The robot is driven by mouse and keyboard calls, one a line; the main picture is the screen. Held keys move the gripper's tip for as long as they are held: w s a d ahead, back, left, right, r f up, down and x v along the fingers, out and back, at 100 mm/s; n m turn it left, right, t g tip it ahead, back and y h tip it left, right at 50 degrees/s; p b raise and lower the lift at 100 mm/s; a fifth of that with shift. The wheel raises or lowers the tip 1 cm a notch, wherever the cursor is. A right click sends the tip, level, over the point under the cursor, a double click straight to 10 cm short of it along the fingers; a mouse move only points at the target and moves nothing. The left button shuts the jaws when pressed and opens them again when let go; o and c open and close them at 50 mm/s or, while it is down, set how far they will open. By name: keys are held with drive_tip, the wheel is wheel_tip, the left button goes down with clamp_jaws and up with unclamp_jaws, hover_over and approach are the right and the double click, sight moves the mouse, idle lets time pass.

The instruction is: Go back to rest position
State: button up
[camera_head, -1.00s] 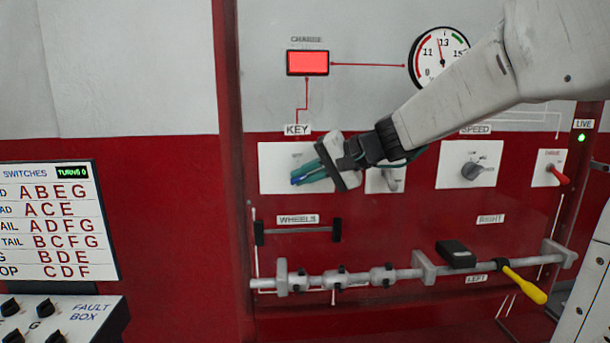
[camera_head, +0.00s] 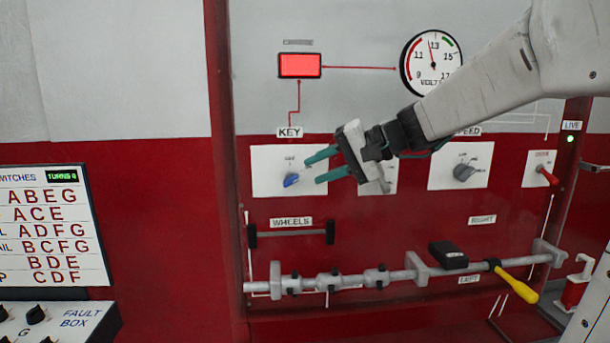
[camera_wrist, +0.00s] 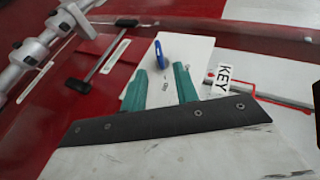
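My gripper (camera_head: 318,166) has two teal fingers, spread apart with nothing between them. It is in front of the right part of the white KEY plate (camera_head: 265,161). The blue key knob (camera_head: 291,180) sits on that plate, just left of the fingertips and apart from them. In the wrist view the blue knob (camera_wrist: 160,54) shows beyond the two open fingers (camera_wrist: 162,88), on the white plate. My arm reaches in from the upper right and partly covers the plate right of the KEY plate.
A speed knob (camera_head: 464,172) and a red lever (camera_head: 548,175) are to the right. Below runs a grey horizontal shaft (camera_head: 400,276) with a black block (camera_head: 449,254) and a yellow handle (camera_head: 517,286). A fault box (camera_head: 70,322) stands at lower left. The charge lamp (camera_head: 300,65) is red.

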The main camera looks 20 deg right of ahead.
drive_tip(key=shift+v, duration=1)
drive_tip(key=s+a+f+n+g+h, duration=0.1)
drive_tip(key=s+f+n+g+h, duration=0.1)
drive_tip(key=s+f, duration=0.3)
drive_tip(key=s+a+f+n+g+h, duration=0.1)
drive_tip(key=s+f+h, duration=0.3)
drive_tip(key=s, duration=0.8)
drive_tip(key=s+a+f+n+g+h, duration=0.2)
drive_tip(key=s+f+n+g+h, duration=0.1)
drive_tip(key=s+f, duration=0.4)
drive_tip(key=shift+s+f+g, duration=0.2)
drive_tip(key=shift+s+g, duration=0.4)
drive_tip(key=shift+s, duration=0.45)
